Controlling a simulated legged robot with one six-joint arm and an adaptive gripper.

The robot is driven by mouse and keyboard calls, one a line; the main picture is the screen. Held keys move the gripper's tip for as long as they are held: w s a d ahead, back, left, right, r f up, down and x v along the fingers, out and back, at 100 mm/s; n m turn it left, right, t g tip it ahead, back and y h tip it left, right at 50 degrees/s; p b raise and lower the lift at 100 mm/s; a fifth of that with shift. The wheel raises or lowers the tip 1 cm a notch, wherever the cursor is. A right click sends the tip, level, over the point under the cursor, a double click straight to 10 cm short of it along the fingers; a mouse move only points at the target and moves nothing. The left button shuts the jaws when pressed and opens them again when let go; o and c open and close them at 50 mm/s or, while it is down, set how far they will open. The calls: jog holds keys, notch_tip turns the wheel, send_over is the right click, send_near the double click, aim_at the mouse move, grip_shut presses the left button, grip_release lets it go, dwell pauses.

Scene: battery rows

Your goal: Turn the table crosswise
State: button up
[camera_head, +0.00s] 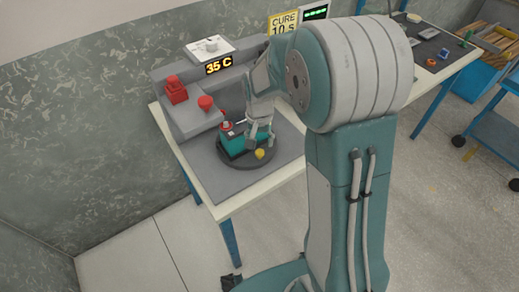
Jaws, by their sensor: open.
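A round dark turntable (232,161) sits on the grey mat of the workbench. A teal block (236,147), like a battery, lies on it with a small red-and-white part (226,126) at its left end. A yellow knob (260,154) stands near the turntable's front right edge. My gripper (260,143) is open, pointing down over the right part of the block and close to the yellow knob. I cannot tell whether it touches either. My arm and gripper hide part of the block and the turntable's right side.
A grey stepped fixture behind the turntable carries red parts (176,90) and a "35 C" display (219,65). A "CURE 10 s" sign (283,23) stands at the back. The bench (260,195) has a clear front strip. Blue carts (495,130) stand at the right.

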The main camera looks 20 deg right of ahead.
aim_at(260, 151)
jog(key=shift+f, duration=2.4)
grip_shut()
